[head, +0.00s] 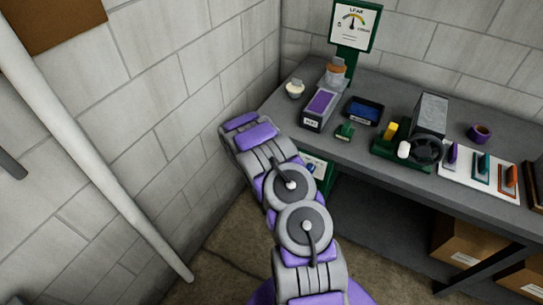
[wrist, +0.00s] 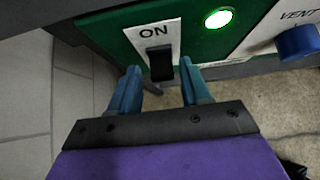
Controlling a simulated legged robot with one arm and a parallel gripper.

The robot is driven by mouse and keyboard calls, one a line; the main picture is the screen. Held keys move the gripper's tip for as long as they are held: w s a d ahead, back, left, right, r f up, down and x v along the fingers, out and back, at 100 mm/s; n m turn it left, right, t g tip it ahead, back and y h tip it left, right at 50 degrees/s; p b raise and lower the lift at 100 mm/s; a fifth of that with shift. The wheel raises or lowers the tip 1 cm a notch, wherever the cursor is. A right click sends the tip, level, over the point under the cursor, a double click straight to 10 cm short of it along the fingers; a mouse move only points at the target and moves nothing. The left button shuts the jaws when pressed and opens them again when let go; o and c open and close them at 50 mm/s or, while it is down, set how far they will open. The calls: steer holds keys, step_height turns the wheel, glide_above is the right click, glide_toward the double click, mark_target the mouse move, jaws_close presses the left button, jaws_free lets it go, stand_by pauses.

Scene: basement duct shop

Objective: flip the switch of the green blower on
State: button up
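The green blower's panel (wrist: 112,30) fills the top of the wrist view. It also shows in the head view (head: 328,188), under the bench's left end and partly hidden by my arm. A black rocker switch (wrist: 159,63) sits on a white plate marked ON. A round green lamp (wrist: 218,19) to its right is lit. My gripper (wrist: 159,78) is open and empty, its two teal fingers apart below the switch, one to each side in the picture. I cannot tell whether they touch the panel. The fingers are hidden in the head view.
A blue VENT knob (wrist: 298,42) is right of the lamp. The grey bench (head: 375,155) holds a gauge stand (head: 354,30), a purple-topped box (head: 320,104), a green-based machine with a handwheel (head: 426,151) and several small tools. A white pipe (head: 95,155) leans at left. Cardboard boxes (head: 468,245) are below.

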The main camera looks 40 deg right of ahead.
steer(key=shift+o, duration=0.4)
steer(key=shift+a, duration=0.1)
steer(key=p+v, duration=0.2)
steer(key=v, duration=1.5)
steer(key=shift+p, duration=0.35)
